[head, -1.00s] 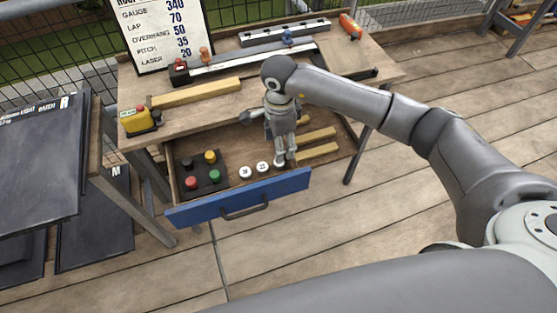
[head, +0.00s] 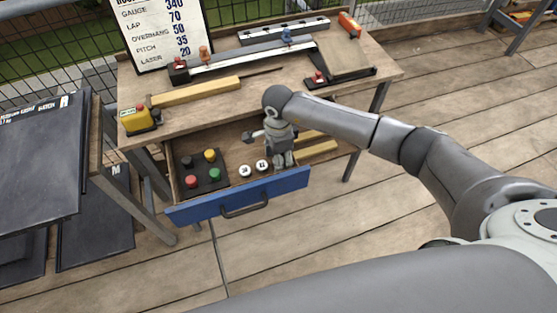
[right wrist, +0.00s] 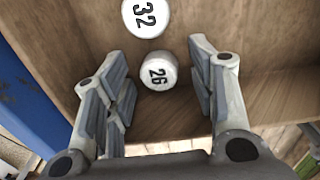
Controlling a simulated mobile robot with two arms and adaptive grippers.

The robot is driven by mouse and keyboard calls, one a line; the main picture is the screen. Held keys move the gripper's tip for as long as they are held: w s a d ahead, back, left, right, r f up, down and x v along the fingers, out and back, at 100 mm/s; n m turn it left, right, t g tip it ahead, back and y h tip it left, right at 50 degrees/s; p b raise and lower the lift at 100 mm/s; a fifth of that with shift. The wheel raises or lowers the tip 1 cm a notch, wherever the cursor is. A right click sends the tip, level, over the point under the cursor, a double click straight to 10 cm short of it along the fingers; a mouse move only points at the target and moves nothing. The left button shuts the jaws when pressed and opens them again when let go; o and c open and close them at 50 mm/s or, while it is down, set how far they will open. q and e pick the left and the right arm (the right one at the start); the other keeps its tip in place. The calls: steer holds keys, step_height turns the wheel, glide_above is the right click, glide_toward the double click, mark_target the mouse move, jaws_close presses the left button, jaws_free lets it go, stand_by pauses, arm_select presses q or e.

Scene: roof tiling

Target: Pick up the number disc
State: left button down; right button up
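A white number disc marked 26 (right wrist: 158,72) lies on the wooden drawer floor between the fingers of my right gripper (right wrist: 158,62) in the right wrist view. The fingers are apart on either side of it, and I see no contact. A second white disc marked 32 (right wrist: 145,17) lies beyond it at the top edge. In the head view, two white discs, one (head: 245,170) left of the other (head: 262,165), lie just left of my right gripper (head: 283,163). Their numbers are too small to read there. The gripper reaches down into the open drawer. My left gripper is out of view.
The blue drawer front (head: 238,196) is pulled out below the workbench. A dark tray (head: 204,180) with coloured knobs is left of the discs. Wooden strips (head: 318,148) lie to the right. A yellow box (head: 136,120) and a board (head: 195,92) lie on the bench top.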

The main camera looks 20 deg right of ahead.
steer(key=c, duration=0.6)
steer(key=shift+c, duration=0.2)
